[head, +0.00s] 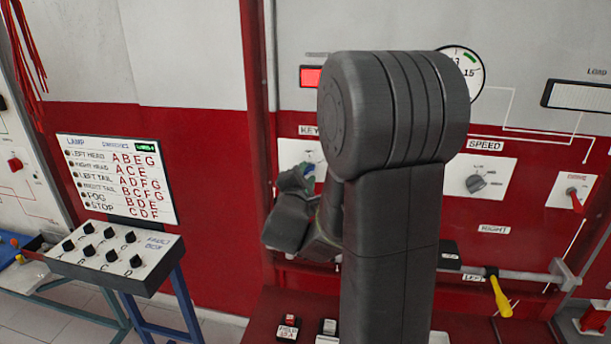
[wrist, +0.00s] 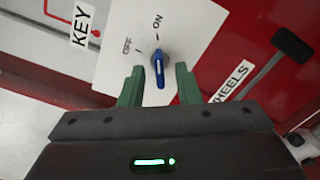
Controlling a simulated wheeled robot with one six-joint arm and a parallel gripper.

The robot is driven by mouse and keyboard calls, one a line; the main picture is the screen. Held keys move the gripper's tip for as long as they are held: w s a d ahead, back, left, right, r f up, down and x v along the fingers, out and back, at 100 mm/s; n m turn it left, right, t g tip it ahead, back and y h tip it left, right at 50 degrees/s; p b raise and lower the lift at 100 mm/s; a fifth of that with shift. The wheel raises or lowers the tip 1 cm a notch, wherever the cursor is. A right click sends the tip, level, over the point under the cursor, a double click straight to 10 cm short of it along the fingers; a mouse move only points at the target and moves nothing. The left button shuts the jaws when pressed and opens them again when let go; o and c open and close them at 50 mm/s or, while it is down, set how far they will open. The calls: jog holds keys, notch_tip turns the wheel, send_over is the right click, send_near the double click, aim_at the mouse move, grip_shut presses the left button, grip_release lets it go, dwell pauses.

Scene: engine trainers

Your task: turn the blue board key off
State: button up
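The blue board key (wrist: 157,62) sits on a white plate (wrist: 190,50) marked OFF and ON, beside a KEY label (wrist: 83,25). The key has a white line and stands nearly upright in the wrist view, roughly in line with the ON mark. My gripper (wrist: 159,72) is open, with one green finger on each side of the key and a gap showing on both sides. In the head view my gripper (head: 296,180) is in front of the key plate (head: 290,152), and my arm hides much of it.
A WHEELS label (wrist: 231,82) and a black-ended lever (wrist: 285,50) lie right of the key. In the head view, a SPEED knob (head: 475,184) and a yellow-handled lever (head: 500,297) are to the right.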

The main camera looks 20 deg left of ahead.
jog(key=shift+c, duration=0.4)
grip_shut()
jog(key=shift+f+n+b, duration=0.1)
jog(key=shift+n+b, duration=0.3)
jog(key=shift+b, duration=0.1)
jog(key=shift+n+b, duration=4)
jog(key=shift+n, duration=1.6)
